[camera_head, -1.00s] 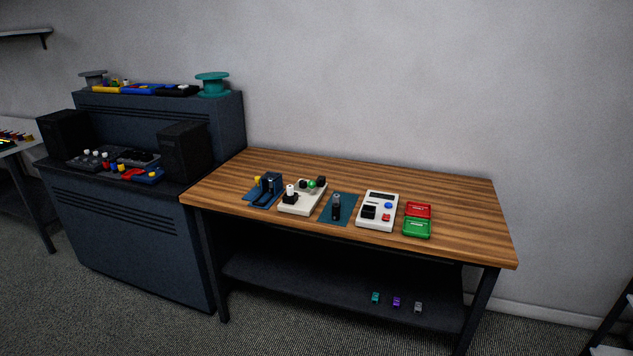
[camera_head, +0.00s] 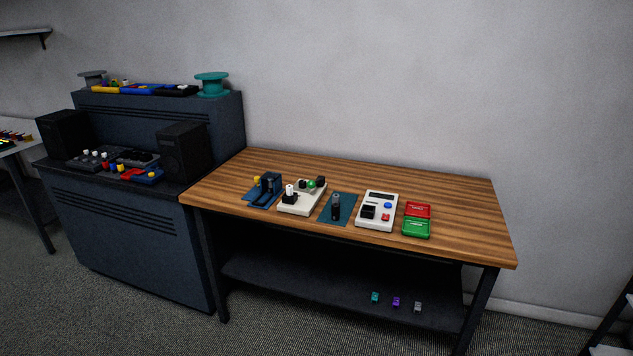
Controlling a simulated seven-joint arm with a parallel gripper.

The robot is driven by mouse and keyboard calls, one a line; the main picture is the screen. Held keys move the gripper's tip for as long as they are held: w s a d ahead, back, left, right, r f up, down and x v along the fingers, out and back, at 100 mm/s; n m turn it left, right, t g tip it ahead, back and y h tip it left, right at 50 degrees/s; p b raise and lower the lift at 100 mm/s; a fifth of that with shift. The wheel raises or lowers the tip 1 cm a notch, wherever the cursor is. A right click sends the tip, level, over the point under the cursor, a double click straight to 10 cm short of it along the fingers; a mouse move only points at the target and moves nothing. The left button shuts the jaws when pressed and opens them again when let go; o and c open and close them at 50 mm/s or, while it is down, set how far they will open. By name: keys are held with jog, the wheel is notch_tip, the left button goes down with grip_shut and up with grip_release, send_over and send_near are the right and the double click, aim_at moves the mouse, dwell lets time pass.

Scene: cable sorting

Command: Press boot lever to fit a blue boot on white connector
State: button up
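On the wooden table, a dark blue device (camera_head: 268,187) with a yellow part stands at the left end of a row of devices. Beside it is a white base (camera_head: 300,200) bearing a white-topped upright piece (camera_head: 290,191), a green round part and black blocks. A dark upright piece (camera_head: 336,207) stands on a blue-teal mat (camera_head: 345,201). I cannot tell which part is the boot lever, and no blue boot or white connector is clearly readable at this size. My gripper is not in view.
The table's right end (camera_head: 470,215) and back are clear. Small clips lie on the lower shelf (camera_head: 330,284). A dark console (camera_head: 130,230) stands left.

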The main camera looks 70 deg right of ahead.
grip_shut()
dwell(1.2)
